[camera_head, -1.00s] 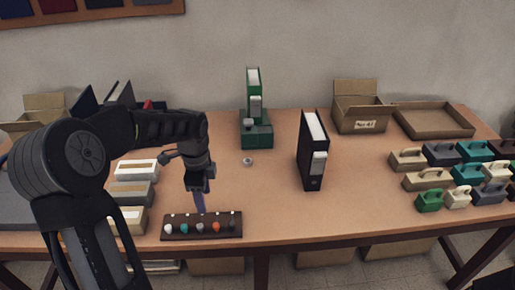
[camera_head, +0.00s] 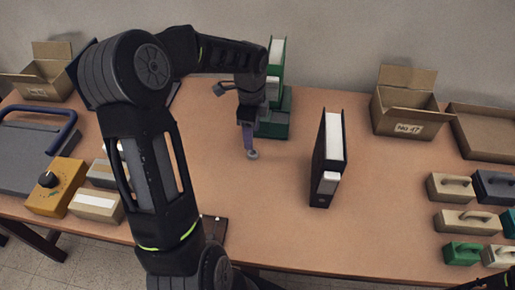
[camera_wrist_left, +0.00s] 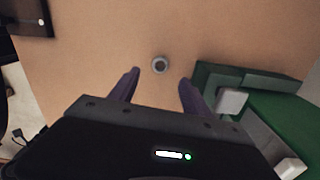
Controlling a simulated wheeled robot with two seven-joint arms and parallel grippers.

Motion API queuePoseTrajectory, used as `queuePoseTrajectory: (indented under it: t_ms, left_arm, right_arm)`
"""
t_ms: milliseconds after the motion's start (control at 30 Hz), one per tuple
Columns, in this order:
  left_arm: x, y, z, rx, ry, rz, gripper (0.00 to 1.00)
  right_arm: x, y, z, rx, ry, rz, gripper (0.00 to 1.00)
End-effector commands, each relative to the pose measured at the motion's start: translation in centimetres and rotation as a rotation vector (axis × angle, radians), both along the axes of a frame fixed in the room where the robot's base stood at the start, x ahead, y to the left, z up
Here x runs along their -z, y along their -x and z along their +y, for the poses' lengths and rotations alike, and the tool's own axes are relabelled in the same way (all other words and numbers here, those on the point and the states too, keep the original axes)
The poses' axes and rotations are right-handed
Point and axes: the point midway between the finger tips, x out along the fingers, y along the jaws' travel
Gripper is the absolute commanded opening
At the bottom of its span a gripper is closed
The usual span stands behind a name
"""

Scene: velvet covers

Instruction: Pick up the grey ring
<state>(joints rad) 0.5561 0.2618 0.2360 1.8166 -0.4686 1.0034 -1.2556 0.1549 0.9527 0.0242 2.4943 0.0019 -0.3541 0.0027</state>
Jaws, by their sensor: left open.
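The grey ring (camera_head: 253,155) lies on the wooden table, left of the black binder. In the wrist view the ring (camera_wrist_left: 160,64) lies flat, with its hole showing, just beyond and between the two purple fingertips. My left gripper (camera_head: 248,146) points down right at the ring in the head view. In the wrist view the left gripper (camera_wrist_left: 160,77) is open, with nothing between its fingers. Its exact height above the table is hard to tell.
A black binder (camera_head: 328,160) stands upright to the right. A dark rack (camera_head: 215,228) is partly hidden by my arm. Bare table surrounds the ring.

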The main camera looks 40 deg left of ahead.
Motion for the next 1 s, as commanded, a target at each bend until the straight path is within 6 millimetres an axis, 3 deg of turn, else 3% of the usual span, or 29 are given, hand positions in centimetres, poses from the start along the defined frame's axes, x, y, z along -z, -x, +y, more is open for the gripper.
queuePoseTrajectory:
  t_ms: [233, 500, 833, 1000]
  left_arm:
    - [0.3, 0.0, 0.0, 0.0, 0.0, 0.001, 0.56]
    - [2.6, 0.0, 0.0, 0.0, 0.0, 0.001, 0.56]
    - [2.9, 0.0, 0.0, 0.0, 0.001, 0.002, 0.56]
    - [4.9, -0.1, -0.1, 0.001, 0.002, 0.003, 0.56]
  right_arm:
    - [-0.1, 0.0, 0.0, 0.0, 0.0, 0.0, 0.36]
    - [-0.3, 0.0, 0.0, 0.001, 0.001, 0.001, 0.36]
    - [-0.4, 0.0, 0.0, 0.001, 0.001, 0.001, 0.36]
    - [-1.2, 0.1, -0.1, 0.001, 0.003, 0.003, 0.36]
